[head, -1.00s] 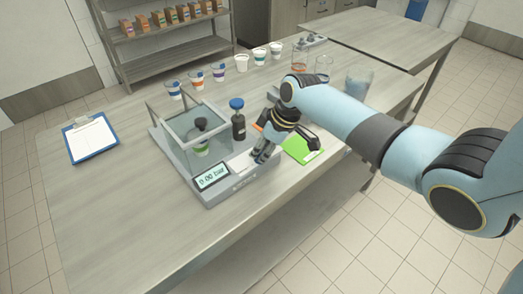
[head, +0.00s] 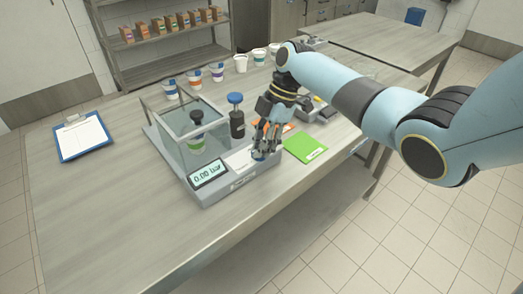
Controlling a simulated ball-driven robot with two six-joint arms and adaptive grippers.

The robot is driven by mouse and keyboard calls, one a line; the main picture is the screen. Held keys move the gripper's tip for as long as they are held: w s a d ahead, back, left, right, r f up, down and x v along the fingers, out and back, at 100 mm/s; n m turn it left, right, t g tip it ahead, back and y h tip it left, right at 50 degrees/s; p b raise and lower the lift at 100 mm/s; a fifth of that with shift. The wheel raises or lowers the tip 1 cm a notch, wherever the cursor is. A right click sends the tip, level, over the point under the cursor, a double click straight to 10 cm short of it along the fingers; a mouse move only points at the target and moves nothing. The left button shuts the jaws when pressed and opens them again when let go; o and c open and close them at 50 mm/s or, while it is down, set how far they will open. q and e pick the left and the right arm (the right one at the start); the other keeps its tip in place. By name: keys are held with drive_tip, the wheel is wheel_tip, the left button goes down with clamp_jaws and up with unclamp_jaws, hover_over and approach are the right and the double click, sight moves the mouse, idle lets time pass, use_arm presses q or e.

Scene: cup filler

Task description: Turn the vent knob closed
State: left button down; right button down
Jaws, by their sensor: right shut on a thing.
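A grey bench device (head: 225,186) with a clear glass chamber (head: 172,140) and a display reading about 0.00 bar (head: 207,174) stands on the table. The vent knob (head: 259,156), a small blue piece, shows at the device's front right, mostly hidden by my fingers. My right gripper (head: 264,150) points down there and is shut on the vent knob. How far the knob is turned cannot be told. My left gripper is not in view.
A dark bottle with a blue top (head: 236,118) stands close left of my right gripper. A green-banded bottle (head: 196,132) is inside the chamber. A green card (head: 305,149) lies to the right. A clipboard (head: 83,137) lies at left, with bare table between.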

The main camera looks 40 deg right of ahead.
drive_tip(key=shift+n+g+b, duration=0.4)
drive_tip(key=shift+n+b, duration=0.1)
drive_tip(key=shift+n, duration=0.4)
drive_tip(key=c, duration=1.4)
unclamp_jaws()
drive_tip(key=shift+o, duration=0.2)
drive_tip(key=shift+w+r, duration=0.1)
drive_tip(key=shift+r, duration=0.05)
drive_tip(key=v, duration=1.1)
drive_tip(key=shift+d+r, duration=0.15)
drive_tip(key=shift+r, duration=0.2)
